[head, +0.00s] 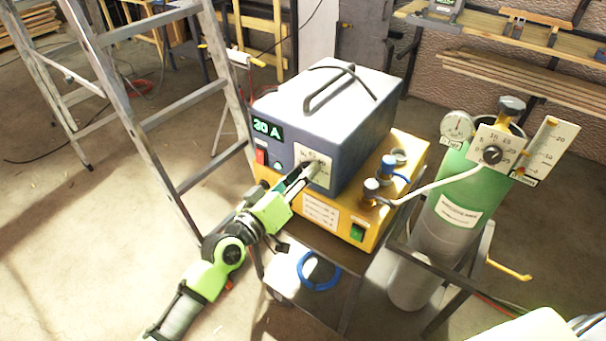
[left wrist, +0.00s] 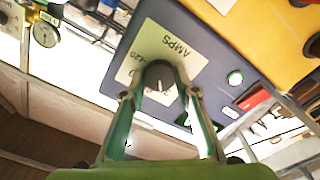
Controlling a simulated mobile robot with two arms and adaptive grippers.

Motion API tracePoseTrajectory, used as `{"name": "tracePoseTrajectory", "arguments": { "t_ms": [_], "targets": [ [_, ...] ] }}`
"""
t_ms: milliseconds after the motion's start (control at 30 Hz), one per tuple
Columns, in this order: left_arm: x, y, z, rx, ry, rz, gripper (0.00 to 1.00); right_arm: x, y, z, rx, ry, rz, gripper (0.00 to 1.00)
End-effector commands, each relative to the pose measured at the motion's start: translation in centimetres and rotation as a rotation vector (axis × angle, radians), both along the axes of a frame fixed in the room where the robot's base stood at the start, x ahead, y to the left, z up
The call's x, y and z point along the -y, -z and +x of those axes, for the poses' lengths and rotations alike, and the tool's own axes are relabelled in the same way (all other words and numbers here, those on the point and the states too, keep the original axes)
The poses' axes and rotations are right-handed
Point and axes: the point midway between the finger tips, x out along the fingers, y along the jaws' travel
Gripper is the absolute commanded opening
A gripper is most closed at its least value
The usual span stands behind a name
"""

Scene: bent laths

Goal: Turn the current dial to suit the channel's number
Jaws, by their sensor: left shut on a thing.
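The blue-grey power unit (head: 325,115) with a white top stands on a yellow unit (head: 405,155). Its green display (head: 268,128) appears to read 20 A. The dark round current dial (left wrist: 159,75) sits on a pale plate marked AMPS (left wrist: 165,42), with a light pointer line on its face. My left gripper (head: 310,171) reaches the plate from the lower left, and its fingers are shut on the dial's sides. In the head view the fingers mostly hide the dial.
A printed label (head: 320,212), too small to read, and a green switch (head: 357,232) are on the yellow unit's front. A gas cylinder (head: 452,205) with gauges stands right. A stepladder (head: 165,115) stands left.

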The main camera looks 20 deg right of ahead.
Motion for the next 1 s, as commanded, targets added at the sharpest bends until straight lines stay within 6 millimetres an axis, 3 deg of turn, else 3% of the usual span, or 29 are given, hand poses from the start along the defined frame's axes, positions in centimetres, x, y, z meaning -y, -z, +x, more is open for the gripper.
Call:
{"name": "tracePoseTrajectory", "arguments": {
  "t_ms": [300, 800, 833, 867, 900, 1000],
  "targets": [
    [-0.06, 0.16, 0.02, -0.094, 0.000, -0.071, 0.07, 0.00, 0.25, 0.02, 0.000, 0.000, 0.000, 0.40],
    [-0.07, 0.16, 0.02, -0.110, 0.000, -0.083, 0.07, -0.01, 0.26, 0.04, 0.000, 0.000, 0.000, 0.40],
    [-0.07, 0.16, 0.02, -0.110, 0.000, -0.082, 0.31, -0.01, 0.26, 0.04, 0.000, 0.000, 0.000, 0.40],
    [-0.07, 0.16, 0.02, -0.109, 0.000, -0.083, 0.39, -0.02, 0.26, 0.05, 0.001, 0.000, 0.000, 0.40],
    [-0.06, 0.15, 0.03, -0.109, 0.000, -0.083, 0.44, -0.01, 0.26, 0.04, 0.000, 0.000, 0.000, 0.40],
    [-0.06, 0.13, 0.02, -0.109, 0.000, -0.083, 0.44, -0.02, 0.26, 0.05, 0.000, 0.000, 0.000, 0.40]
  ]
}}
